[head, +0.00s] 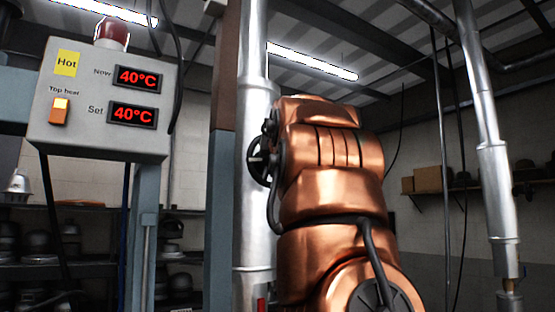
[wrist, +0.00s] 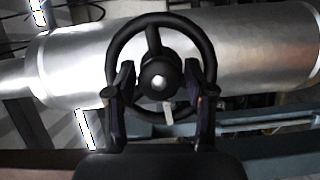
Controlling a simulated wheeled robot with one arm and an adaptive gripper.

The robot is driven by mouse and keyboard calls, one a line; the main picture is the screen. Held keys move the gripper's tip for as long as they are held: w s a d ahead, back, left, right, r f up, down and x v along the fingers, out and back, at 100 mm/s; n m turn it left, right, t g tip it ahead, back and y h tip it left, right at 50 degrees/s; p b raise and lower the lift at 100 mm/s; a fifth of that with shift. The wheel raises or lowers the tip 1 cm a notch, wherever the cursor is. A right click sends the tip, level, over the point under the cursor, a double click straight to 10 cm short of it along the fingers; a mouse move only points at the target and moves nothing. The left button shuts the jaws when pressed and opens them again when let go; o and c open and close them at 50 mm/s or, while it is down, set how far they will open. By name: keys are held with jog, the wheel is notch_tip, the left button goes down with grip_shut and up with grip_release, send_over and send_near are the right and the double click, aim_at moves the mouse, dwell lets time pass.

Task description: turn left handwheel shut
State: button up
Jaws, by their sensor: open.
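The black handwheel (wrist: 152,18) faces me in the wrist view, in front of a silver lagged pipe. Its hub has a bright centre, and a pale tab shows below the hub. My gripper (wrist: 160,88) is open, with one finger on each side of the hub, overlapping the rim in the picture. I cannot tell whether the fingers touch the wheel. In the head view the handwheel (head: 256,160) shows edge-on beside the vertical silver pipe (head: 254,210), partly hidden by my copper arm. My gripper is hidden there.
A grey control box (head: 95,140) at the left reads 40°C on both displays, with a lit orange switch (head: 60,110) and a red lamp (head: 112,32). Another silver pipe (head: 498,190) stands at the right. Shelves with hat forms line the back.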

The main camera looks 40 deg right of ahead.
jog(key=v, duration=1.2)
dwell(0.4)
